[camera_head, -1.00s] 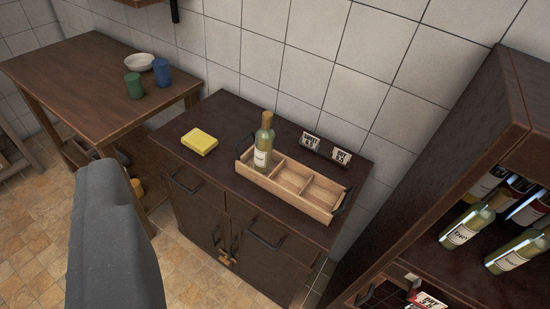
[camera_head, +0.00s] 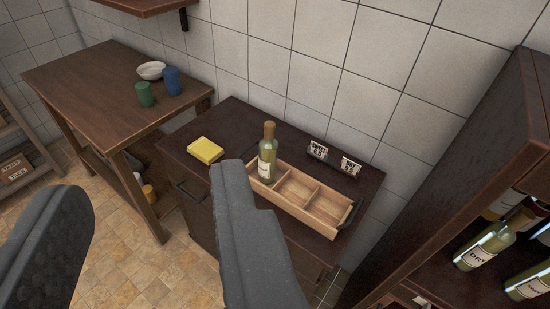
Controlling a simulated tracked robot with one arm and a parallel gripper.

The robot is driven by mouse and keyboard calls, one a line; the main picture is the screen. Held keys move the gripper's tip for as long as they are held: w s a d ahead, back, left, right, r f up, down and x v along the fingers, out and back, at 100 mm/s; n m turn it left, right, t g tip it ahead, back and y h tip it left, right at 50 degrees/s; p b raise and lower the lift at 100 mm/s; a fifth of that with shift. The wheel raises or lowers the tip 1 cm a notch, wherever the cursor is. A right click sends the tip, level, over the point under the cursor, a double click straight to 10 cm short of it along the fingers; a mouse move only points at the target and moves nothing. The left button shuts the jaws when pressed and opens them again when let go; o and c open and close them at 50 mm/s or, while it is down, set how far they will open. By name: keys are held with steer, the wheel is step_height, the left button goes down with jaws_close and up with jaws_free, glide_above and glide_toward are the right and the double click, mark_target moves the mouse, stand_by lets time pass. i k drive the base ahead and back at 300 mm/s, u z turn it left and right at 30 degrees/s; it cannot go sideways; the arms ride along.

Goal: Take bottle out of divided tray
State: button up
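A pale green wine bottle (camera_head: 267,152) with a tan top and a light label stands upright in the left compartment of the divided tray (camera_head: 326,222). The tray is light wood with a dark handle at its right end and sits on the dark cabinet (camera_head: 232,117). The other two compartments look empty. My gripper (camera_head: 150,195) shows as two grey fingers spread wide apart, open and empty. It is nearer the camera than the tray. The right finger covers part of the cabinet front and the tray's near left corner.
A yellow sponge (camera_head: 205,150) lies left of the tray, and two small signs (camera_head: 318,150) stand behind it. A wooden table (camera_head: 105,85) at left holds a green cup (camera_head: 145,94), a blue cup (camera_head: 171,80) and a white bowl (camera_head: 151,70). A dark shelf (camera_head: 470,150) with bottles stands at right.

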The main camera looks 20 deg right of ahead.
mark_target(267, 157)
steer(key=i, duration=0.95)
steer(key=u, duration=0.05)
